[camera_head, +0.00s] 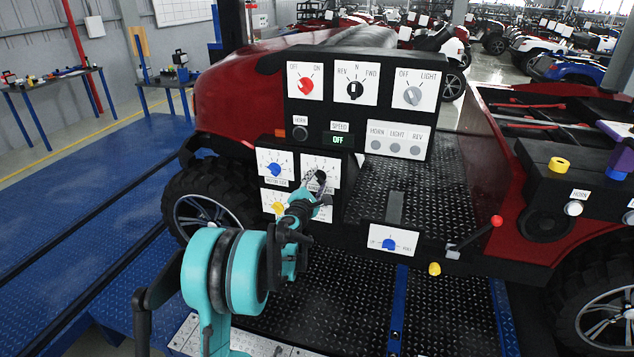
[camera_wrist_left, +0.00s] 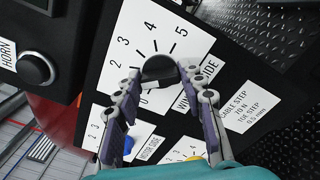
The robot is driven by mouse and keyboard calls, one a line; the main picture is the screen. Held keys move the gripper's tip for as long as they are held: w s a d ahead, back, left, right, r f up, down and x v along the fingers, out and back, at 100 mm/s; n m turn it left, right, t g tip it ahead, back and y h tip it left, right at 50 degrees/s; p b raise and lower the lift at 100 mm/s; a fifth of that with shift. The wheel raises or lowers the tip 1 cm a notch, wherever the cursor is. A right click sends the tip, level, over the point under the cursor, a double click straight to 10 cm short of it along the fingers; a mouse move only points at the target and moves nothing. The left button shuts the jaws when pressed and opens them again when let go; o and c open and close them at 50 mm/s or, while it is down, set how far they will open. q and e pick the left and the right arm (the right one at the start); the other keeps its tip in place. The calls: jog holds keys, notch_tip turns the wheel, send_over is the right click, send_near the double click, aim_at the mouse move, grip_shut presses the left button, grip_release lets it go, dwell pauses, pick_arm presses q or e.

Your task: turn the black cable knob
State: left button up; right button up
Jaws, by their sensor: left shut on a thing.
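The black cable knob (camera_wrist_left: 158,70) sits on a white dial card numbered up to 5, on the black control panel. In the head view the knob (camera_head: 321,176) shows at the right of the lower panel, partly covered by my gripper. My left gripper (camera_head: 313,182) reaches it from below. In the left wrist view, the fingers of my left gripper (camera_wrist_left: 160,76) are shut on the knob, one fingertip on each side. The mark that the knob points to cannot be made out. My right gripper is not in view.
A blue knob (camera_head: 274,169) and a yellow knob (camera_head: 278,208) sit close left of the gripper. Above are a red switch (camera_head: 306,86), a black selector (camera_head: 354,90) and a grey light switch (camera_head: 412,96). A red-tipped lever (camera_head: 496,221) stands to the right.

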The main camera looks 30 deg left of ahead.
pick_arm(q)
jog(key=m, duration=0.5)
jog(key=shift+m, duration=0.3)
jog(key=m, duration=0.5)
jog(key=shift+f, duration=0.1)
jog(key=shift+m, duration=0.4)
jog(key=o, duration=1.2)
jog(key=shift+c, duration=0.2)
jog(key=shift+s, duration=0.1)
jog(key=v, duration=1.2)
